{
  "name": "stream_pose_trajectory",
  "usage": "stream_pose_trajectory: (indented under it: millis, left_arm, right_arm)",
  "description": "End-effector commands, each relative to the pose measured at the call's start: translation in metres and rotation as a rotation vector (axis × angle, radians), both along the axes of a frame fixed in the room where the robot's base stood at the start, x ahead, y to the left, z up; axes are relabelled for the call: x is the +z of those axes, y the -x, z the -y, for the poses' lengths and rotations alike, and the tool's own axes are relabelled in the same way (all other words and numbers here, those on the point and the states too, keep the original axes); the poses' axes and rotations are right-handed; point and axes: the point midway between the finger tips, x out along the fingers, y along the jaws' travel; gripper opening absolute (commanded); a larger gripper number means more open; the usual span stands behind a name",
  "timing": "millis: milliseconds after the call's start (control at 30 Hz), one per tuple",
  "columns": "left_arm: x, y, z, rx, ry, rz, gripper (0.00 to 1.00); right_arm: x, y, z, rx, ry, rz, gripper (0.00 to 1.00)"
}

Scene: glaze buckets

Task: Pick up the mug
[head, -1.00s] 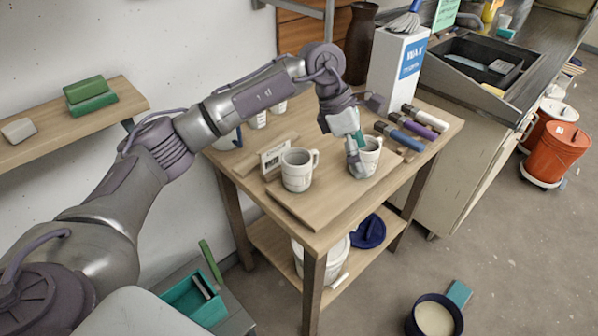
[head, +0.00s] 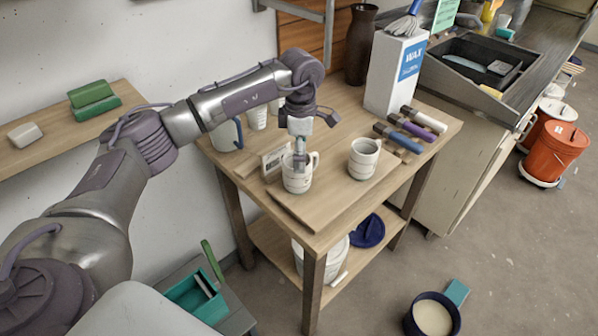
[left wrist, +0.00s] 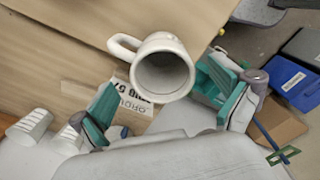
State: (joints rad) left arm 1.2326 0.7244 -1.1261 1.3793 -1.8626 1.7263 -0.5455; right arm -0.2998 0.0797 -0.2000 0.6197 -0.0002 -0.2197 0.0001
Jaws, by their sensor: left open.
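Two white mugs stand on the wooden table. The left mug (head: 297,184) is on the board's left part, and the right mug (head: 363,161) is on its right part. My left gripper (head: 300,160) points down at the left mug, its fingers overlapping the mug's rim in the head view. In the left wrist view, a white mug (left wrist: 178,78) shows its round opening and its handle to the left. It lies in the gap between the open teal-padded fingers of my left gripper (left wrist: 160,80), with no clear contact. My right gripper is not in view.
A small label card (head: 274,160) stands close behind the left mug. A blue-and-white pitcher (head: 227,135) and a white cup (head: 257,117) are further back. Several dark and purple-handled items (head: 410,130) lie to the right, beside the wax box (head: 396,75).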

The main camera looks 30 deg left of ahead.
Motion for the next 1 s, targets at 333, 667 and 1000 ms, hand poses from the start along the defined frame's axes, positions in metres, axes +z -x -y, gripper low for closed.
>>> stream_pose_trajectory:
  millis: [333,667,1000]
  left_arm:
    - [-0.045,0.003,-0.002,-0.001,0.000,-0.004,1.00]
    - [-0.049,0.002,-0.003,0.000,0.000,-0.001,0.92]
    - [-0.049,0.002,-0.003,0.000,0.000,-0.001,0.35]
  right_arm:
    - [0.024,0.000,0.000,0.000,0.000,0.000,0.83]
    - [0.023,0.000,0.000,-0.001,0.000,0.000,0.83]
    - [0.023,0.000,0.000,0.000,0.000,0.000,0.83]
